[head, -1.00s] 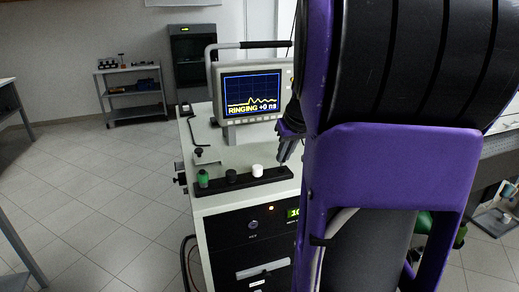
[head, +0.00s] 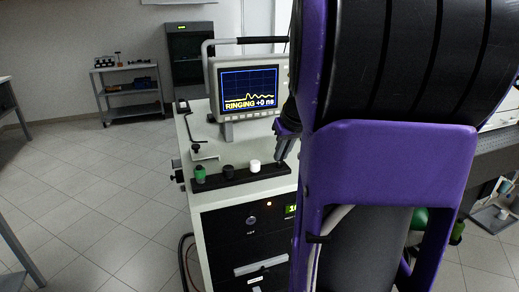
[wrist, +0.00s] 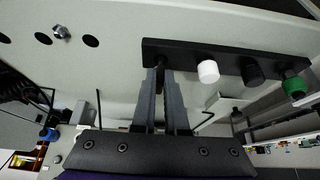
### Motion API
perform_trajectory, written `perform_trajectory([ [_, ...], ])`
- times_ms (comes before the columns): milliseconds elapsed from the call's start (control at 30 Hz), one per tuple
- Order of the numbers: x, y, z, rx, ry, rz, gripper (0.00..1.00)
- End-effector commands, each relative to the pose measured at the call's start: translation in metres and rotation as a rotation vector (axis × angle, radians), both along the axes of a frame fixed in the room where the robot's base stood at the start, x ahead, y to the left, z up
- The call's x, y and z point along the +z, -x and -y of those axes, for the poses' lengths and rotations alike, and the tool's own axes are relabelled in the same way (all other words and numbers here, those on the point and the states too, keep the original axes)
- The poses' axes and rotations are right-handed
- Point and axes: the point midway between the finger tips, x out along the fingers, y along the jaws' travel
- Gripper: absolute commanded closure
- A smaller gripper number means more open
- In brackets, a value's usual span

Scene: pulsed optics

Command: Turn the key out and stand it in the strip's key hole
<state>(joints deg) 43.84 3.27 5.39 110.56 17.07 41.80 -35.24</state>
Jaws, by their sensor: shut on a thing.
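The black strip (head: 243,179) lies along the front edge of the cart top, with a green knob (head: 200,174), a black knob (head: 228,172) and a white knob (head: 254,166) standing on it. In the wrist view the strip (wrist: 183,51) crosses the upper part. My gripper (wrist: 161,72) points at the end of the strip beyond the white knob. Its two fingers are shut on a small dark piece, the key, mostly hidden between the tips. I cannot tell whether the key is inside the hole. In the head view my gripper (head: 283,155) is over the same end.
A monitor (head: 248,92) reading RINGING +0 ns stands behind the strip. The cart front has a round lock (head: 251,220) and a small green display. In the wrist view a silver fitting (wrist: 61,32) and dark holes lie to the left. The floor left of the cart is clear.

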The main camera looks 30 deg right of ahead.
Motion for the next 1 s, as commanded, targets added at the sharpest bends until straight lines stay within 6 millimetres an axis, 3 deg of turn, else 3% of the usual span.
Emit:
perform_trajectory([
  [933, -0.020, 0.000, 0.000, 0.000, 0.000, 0.000, 1.00],
  [1000, -0.018, 0.000, 0.000, 0.000, 0.000, 0.000, 0.80],
])
